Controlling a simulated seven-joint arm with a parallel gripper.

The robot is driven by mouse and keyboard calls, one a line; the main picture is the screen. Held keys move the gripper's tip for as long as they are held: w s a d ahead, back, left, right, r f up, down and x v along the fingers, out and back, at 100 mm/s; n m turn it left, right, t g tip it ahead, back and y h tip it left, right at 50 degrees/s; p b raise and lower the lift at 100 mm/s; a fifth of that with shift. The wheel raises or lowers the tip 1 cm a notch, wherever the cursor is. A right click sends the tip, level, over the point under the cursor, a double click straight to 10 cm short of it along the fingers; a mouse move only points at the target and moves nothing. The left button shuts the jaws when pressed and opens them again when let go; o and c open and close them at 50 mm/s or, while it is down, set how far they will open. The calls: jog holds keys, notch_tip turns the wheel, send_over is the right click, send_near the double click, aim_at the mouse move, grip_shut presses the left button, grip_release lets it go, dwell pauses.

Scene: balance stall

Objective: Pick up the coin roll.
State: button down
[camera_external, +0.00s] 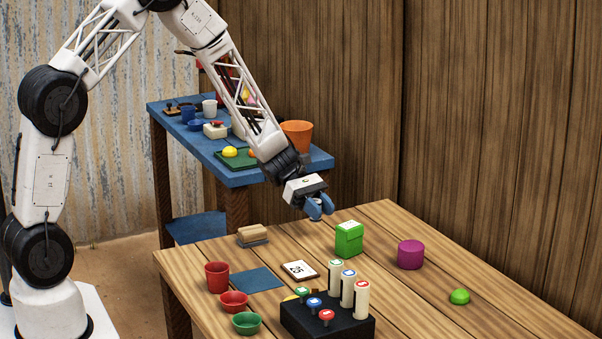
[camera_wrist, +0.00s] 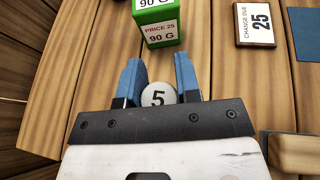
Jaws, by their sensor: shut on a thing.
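My gripper (camera_external: 319,208) is above the table, behind the green box. In the wrist view its blue fingers (camera_wrist: 159,78) are closed on a pale round piece marked 5 (camera_wrist: 158,94); only its face shows, so I cannot tell if it is a roll or a flat coin. It is hidden by the fingers in the external view.
The green price box (camera_external: 349,240) is close to my gripper. A purple cylinder (camera_external: 411,254) and green dome (camera_external: 460,296) are right. The table's far right is mostly clear.

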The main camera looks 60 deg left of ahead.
jog(key=shift+s+a+r, duration=0.1)
jog(key=shift+s+r, duration=0.1)
jog(key=shift+s, duration=1.75)
jog(key=shift+s+a+r, duration=0.1)
jog(key=shift+s+r, duration=0.1)
jog(key=shift+s, duration=1.7)
